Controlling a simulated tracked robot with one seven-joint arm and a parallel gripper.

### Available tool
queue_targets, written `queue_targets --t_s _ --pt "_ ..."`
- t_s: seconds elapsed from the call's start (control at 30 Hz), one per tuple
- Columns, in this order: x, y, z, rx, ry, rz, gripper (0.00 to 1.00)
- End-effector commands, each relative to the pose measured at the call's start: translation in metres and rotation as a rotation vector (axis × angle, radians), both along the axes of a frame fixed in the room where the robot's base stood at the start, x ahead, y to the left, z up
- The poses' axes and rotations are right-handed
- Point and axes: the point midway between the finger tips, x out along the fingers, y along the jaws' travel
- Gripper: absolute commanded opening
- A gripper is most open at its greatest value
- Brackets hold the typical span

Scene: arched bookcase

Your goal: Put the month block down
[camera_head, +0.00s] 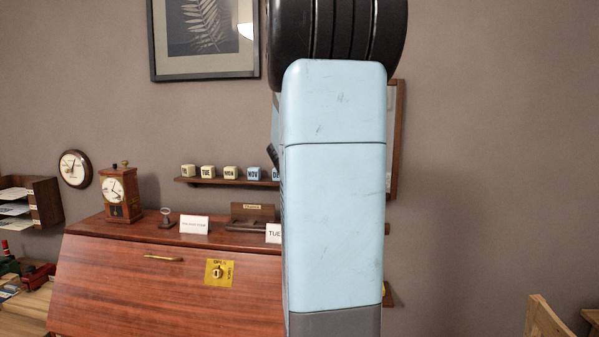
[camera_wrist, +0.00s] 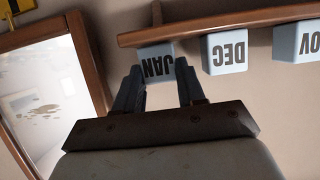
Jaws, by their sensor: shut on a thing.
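In the wrist view, which shows the scene upside down, my gripper (camera_wrist: 158,67) is shut on the light blue month block marked JAN (camera_wrist: 158,66), with one finger on each side. The block is at the wall shelf (camera_wrist: 225,27), at the end of the row; I cannot tell whether it rests on the shelf or is just above it. The block marked DEC (camera_wrist: 226,51) stands beside it, apart from the near finger. In the head view my arm hides the gripper and the JAN block. The shelf also shows there (camera_head: 222,184).
Another blue block, NOV (camera_wrist: 298,42), stands beyond DEC. Cream blocks, including TUE (camera_head: 207,172) and MON (camera_head: 230,173), share the shelf. A wood-framed panel (camera_wrist: 45,95) hangs close to my gripper. A wooden holder (camera_head: 252,212), white cards and a clock (camera_head: 120,192) stand on the desk (camera_head: 165,275).

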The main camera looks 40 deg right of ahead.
Motion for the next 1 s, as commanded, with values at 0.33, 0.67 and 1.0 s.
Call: queue_targets --t_s 0.33,0.67,1.0 --pt "-0.0002 -0.0004 -0.0022 -0.001 0.001 -0.001 0.1" --pt "-0.0004 -0.0006 -0.0018 0.0 0.0 -0.001 0.65" --pt "-0.0031 0.0027 0.0029 -0.002 -0.001 0.0 0.65"
